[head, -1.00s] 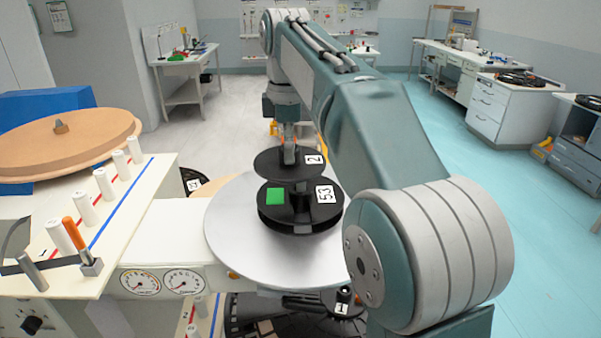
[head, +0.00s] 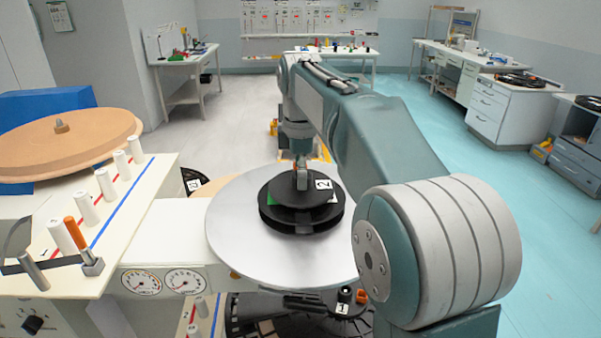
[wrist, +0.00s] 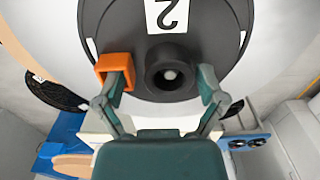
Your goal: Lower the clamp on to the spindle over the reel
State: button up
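The clamp (head: 283,189), a black disc with a white "2" label, lies over the black reel (head: 272,217) on the silver round plate (head: 235,245). Little or no gap shows between clamp and reel. The clamp hides most of the reel's top and green patch. In the wrist view the clamp (wrist: 215,30) has a round hub, with a pale spindle tip (wrist: 171,74) in its hole. My gripper (wrist: 166,88) is open, its fingers on either side of the hub and apart from it. My gripper also shows above the hub in the head view (head: 301,168).
An orange square piece (wrist: 103,65) sits by the left finger in the wrist view. A cream panel (head: 150,215) with white pegs stands left of the plate, with a wooden disc (head: 60,145) behind. Another black reel numbered 1 (head: 343,308) is below. Open floor lies right.

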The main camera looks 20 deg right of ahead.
dwell(0.4)
notch_tip(320, 180, up, 12)
dwell(0.7)
jog(key=shift+r, duration=0.1)
jog(key=s+f+m+t, duration=0.2)
jog(key=s+f+m, duration=0.6)
jog(key=s, duration=0.5)
jog(key=s+f+m+t, duration=0.3)
jog(key=s+f+m, duration=0.4)
jog(key=s+f, duration=0.6)
jog(key=shift+f+m+t, duration=0.25)
jog(key=shift+m+t, duration=0.05)
jog(key=shift+m, duration=0.1)
